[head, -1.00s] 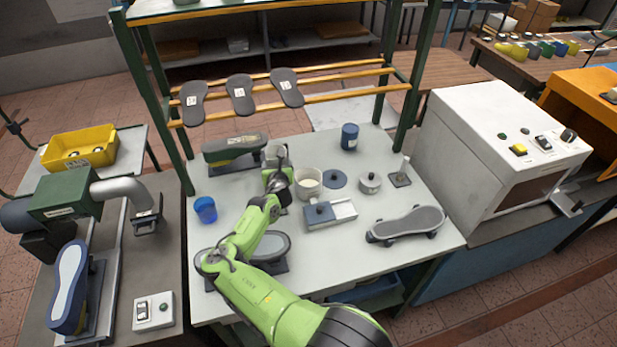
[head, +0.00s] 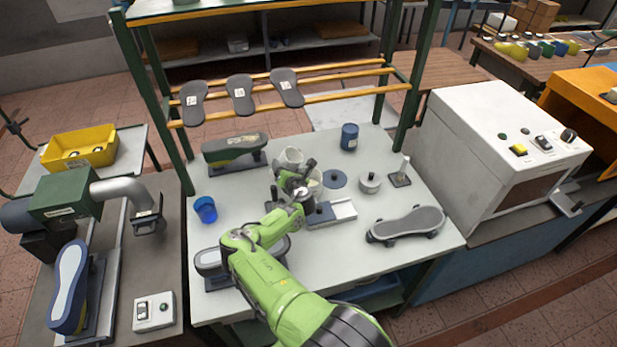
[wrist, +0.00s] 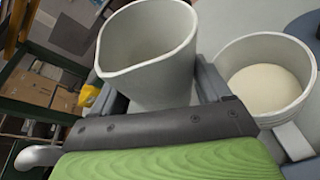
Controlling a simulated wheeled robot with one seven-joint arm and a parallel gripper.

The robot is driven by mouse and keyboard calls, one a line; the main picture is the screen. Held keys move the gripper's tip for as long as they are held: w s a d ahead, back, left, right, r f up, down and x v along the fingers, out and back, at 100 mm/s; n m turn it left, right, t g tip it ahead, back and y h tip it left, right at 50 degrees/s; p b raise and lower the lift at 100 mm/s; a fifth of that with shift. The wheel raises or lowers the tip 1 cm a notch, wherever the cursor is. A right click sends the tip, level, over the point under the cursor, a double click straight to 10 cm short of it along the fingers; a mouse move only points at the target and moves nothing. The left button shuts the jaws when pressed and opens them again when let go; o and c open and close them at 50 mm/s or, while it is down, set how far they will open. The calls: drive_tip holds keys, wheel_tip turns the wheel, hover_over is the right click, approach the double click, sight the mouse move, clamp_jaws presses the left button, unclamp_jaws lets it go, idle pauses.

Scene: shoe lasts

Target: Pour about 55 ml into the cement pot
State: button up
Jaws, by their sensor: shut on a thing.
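My gripper (head: 291,172) is shut on a pale grey jug (head: 289,157) with a pouring lip. In the wrist view the jug (wrist: 150,50) sits between the two fingers with its mouth open. I see its inner wall but no liquid; its lower inside is hidden. The cement pot (head: 316,180), pale and open, stands on the table just right of my gripper, partly hidden by it. In the wrist view the pot (wrist: 228,68) is to the right of the jug, apart from it, with cream-coloured content (wrist: 264,88) inside.
A blue-grey round lid (head: 335,179) lies right of the pot. A blue cup (head: 205,210) stands at left, a dark blue can (head: 349,137) behind.

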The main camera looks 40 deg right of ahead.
drive_tip(key=shift+s+d+m, duration=0.3)
drive_tip(key=shift+d+m, duration=0.05)
drive_tip(key=shift+m, duration=0.15)
drive_tip(key=shift+r+m+t+b, duration=0.25)
drive_tip(key=shift+m+t+b, duration=0.4)
drive_tip(key=shift+b, duration=0.55)
drive_tip(key=shift+f+m+t+b, duration=0.25)
drive_tip(key=shift+f+m+b, duration=0.25)
drive_tip(key=shift+b, duration=0.55)
drive_tip(key=shift+r+m+t, duration=0.4)
drive_tip(key=shift+r+m, duration=0.35)
drive_tip(key=shift+r, duration=0.15)
drive_tip(key=shift+y+b, duration=0.4)
drive_tip(key=shift+f+m+t+b, duration=0.3)
drive_tip(key=shift+m+t+b, duration=0.1)
drive_tip(key=shift+m+b, duration=0.6)
drive_tip(key=shift+s+d+r, duration=0.1)
drive_tip(key=shift+r, duration=0.1)
drive_tip(key=shift+s+r+m+h+b, duration=0.1)
drive_tip(key=shift+r+m+h+b, duration=0.2)
drive_tip(key=shift+m+b, duration=0.25)
drive_tip(key=shift+f, duration=0.1)
